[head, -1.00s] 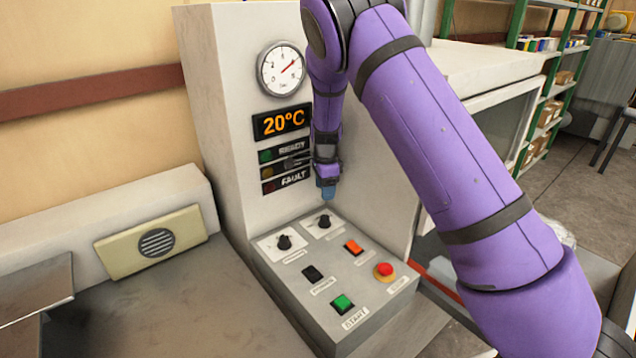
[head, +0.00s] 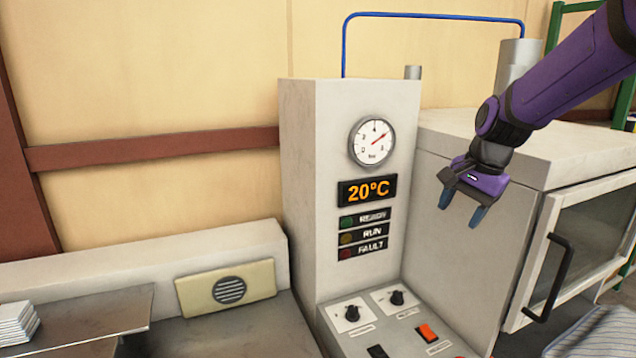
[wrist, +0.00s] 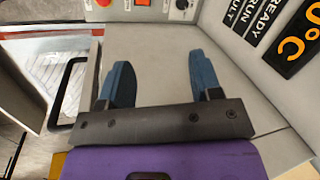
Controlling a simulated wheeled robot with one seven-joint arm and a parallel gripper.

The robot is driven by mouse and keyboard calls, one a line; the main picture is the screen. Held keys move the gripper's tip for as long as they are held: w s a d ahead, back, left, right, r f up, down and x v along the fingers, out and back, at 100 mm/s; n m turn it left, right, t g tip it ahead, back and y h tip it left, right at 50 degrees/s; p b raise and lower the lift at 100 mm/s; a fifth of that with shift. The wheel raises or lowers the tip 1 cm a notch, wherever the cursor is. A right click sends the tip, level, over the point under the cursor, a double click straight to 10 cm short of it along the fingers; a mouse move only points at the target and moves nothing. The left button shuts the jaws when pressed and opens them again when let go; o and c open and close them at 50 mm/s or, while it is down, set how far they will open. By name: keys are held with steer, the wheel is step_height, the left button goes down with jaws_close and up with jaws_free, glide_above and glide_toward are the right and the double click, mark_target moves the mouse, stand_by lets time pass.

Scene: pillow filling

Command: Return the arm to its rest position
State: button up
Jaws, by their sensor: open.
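My gripper (head: 461,207) is open and empty, with its two blue fingers apart. In the head view it hangs in the air in front of the machine's side, right of the control column (head: 300,170). The purple arm reaches in from the upper right. In the wrist view the gripper's blue fingers (wrist: 157,85) point toward the control panel, with nothing between them.
The column carries a gauge (head: 372,142), a 20°C display (head: 367,191) and lamp labels. A control panel (head: 385,330) with knobs and an orange switch (head: 428,332) lies below. A chamber door (head: 590,240) with a black handle (head: 553,278) is at right.

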steer(key=s+d+r+n+t, duration=0.1)
steer(key=s+r+n, duration=0.1)
steer(key=s, duration=0.6)
steer(key=s+r+n+t+h, duration=0.1)
steer(key=s+n, duration=0.3)
steer(key=s, duration=0.5)
steer(key=s+d+r+n+t+h, duration=0.1)
steer(key=s+r+n, duration=0.2)
steer(key=s, duration=0.6)
steer(key=shift+d+r+n, duration=0.2)
steer(key=shift+d+n, duration=0.15)
steer(key=shift+n, duration=0.05)
